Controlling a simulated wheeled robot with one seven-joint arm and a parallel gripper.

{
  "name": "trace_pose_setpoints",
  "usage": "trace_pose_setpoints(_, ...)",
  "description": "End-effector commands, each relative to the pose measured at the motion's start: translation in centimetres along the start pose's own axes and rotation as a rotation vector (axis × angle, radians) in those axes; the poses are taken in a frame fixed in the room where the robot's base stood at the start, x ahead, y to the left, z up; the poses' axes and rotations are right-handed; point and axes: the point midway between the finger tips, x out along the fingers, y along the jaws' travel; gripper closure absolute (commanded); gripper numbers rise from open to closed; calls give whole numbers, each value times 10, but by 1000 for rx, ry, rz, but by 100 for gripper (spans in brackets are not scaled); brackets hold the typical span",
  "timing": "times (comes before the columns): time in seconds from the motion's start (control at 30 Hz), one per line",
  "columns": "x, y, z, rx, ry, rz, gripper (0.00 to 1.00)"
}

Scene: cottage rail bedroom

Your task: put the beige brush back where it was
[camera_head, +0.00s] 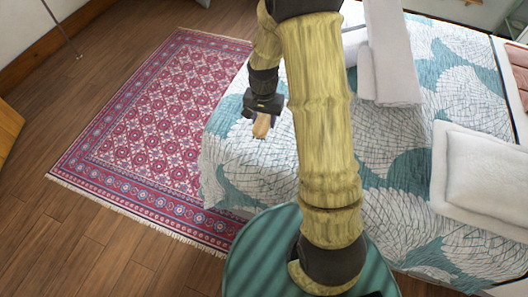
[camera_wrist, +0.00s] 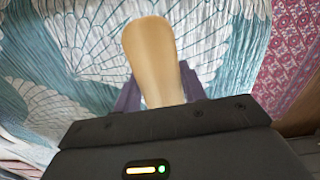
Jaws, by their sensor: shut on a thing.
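The beige brush (camera_head: 261,125) is held in my gripper (camera_head: 262,113), its rounded end sticking out past the fingers. In the wrist view the brush (camera_wrist: 153,55) stands between the two purple-grey fingers of my gripper (camera_wrist: 160,92), which are shut on it. In the head view the gripper is near the left edge of the bed (camera_head: 390,140), which has a white and teal patterned cover. The wrist view shows the same cover behind the brush. The exact height above the bed cannot be told. The part of the brush inside the gripper is hidden.
White folded towels (camera_head: 388,65) lie on the bed toward the back, and white pillows (camera_head: 485,175) lie at the right. A red patterned rug (camera_head: 165,115) covers the wooden floor (camera_head: 60,235) left of the bed. My arm hides the middle of the bed.

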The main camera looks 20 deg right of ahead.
Motion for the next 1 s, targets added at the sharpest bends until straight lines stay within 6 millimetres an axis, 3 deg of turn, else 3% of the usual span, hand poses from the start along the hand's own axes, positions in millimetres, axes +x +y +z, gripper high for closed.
trace_pose_setpoints(0.5,-2,0,4,71,-6,-6,83)
trace_pose_setpoints(0.83,50,0,5,70,-8,-5,83)
trace_pose_setpoints(1.0,60,-1,4,69,-5,-7,83)
